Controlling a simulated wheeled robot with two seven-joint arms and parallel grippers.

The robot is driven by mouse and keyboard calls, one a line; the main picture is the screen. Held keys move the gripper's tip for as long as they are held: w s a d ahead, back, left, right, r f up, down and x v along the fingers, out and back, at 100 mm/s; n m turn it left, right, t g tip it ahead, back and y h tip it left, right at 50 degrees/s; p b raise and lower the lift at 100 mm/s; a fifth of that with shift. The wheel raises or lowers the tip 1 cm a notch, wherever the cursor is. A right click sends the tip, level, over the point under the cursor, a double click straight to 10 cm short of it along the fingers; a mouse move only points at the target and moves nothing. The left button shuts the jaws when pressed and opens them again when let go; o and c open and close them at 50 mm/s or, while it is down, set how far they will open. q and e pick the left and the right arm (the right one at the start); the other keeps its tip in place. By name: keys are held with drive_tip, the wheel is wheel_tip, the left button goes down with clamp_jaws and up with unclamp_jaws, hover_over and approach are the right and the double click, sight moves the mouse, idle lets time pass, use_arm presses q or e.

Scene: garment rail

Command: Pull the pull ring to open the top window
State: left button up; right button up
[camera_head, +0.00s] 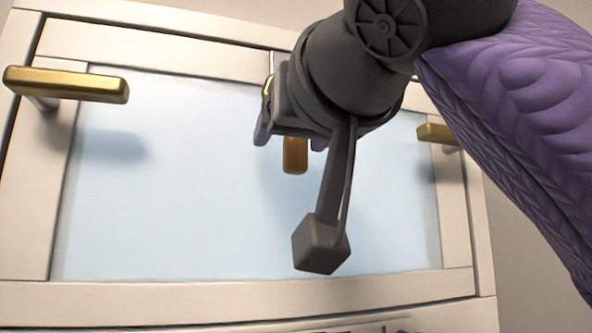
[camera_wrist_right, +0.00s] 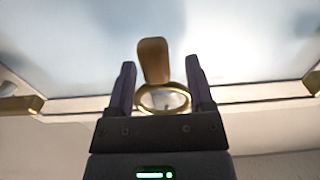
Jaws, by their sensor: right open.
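The top window (camera_head: 190,190) is a pale blue pane in a cream frame, and its sash looks flush with the frame. The pull ring (camera_wrist_right: 140,99) is a gold ring with a brown-gold tab (camera_wrist_right: 154,62) in the right wrist view. In the head view the tab (camera_head: 295,157) shows just below my gripper, and most of the ring is hidden. My right gripper (camera_head: 289,140) is open in front of the pane. In the right wrist view its two fingers (camera_wrist_right: 161,80) stand on either side of the ring, with gaps to it. My left gripper is not in view.
A gold bar handle (camera_head: 70,84) juts out at the upper left of the frame. Another gold handle (camera_head: 435,134) is at the right, close to my right arm. The space in front of the lower left pane is clear.

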drive_tip(key=shift+w+d, duration=0.1)
drive_tip(key=shift+w, duration=0.15)
drive_tip(key=c, duration=0.4)
clamp_jaws()
idle(0.6)
